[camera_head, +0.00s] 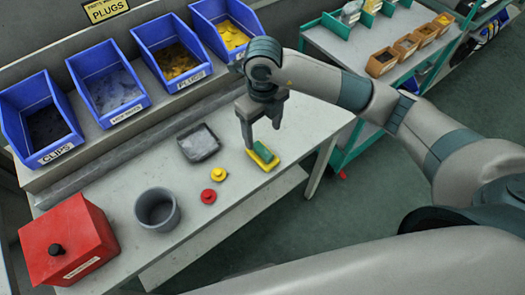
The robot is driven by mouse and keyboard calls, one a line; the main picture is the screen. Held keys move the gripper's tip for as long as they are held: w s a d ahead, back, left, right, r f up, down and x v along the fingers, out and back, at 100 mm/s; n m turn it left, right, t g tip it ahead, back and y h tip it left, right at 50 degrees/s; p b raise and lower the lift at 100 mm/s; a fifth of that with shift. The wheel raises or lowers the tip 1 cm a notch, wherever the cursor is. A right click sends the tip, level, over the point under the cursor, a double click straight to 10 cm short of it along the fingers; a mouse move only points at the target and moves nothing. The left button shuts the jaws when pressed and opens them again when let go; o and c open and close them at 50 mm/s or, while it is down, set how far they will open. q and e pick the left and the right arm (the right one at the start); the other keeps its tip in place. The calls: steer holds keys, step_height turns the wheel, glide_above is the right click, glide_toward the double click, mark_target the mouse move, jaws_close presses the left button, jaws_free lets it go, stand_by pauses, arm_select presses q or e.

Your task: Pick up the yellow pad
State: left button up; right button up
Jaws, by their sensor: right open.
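The yellow pad (257,161) lies on the light grey bench near its right end. A green part shows on top of it. My right gripper (262,138) is over the pad, pointing down, with its two fingers apart. The fingertips are close to the pad's far side and hide a little of it. I cannot tell whether they touch it. My left gripper is not in view.
A red knob (208,196), a small yellow piece (218,174), a dark tray (198,143), a grey cup (157,209) and a red box (68,240) stand on the bench. Blue bins (107,82) line the back. The bench's front edge is clear.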

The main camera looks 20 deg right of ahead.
mark_target(264, 151)
step_height(264, 151, down, 4)
steer(key=shift+r+p, duration=0.1)
steer(key=shift+p, duration=0.45)
steer(key=shift+f, duration=0.55)
steer(key=shift+s+f+p, duration=0.2)
steer(key=shift+f+p, duration=0.15)
steer(key=shift+p, duration=0.2)
steer(key=f+p, duration=0.1)
steer(key=f, duration=0.1)
steer(key=f+p, duration=0.1)
steer(key=shift+s+f, duration=0.35)
steer(key=shift+f, duration=0.4)
steer(key=shift+c, duration=0.3)
steer(key=c, duration=1.1)
steer(key=shift+w+r, duration=0.1)
steer(key=shift+r, duration=0.1)
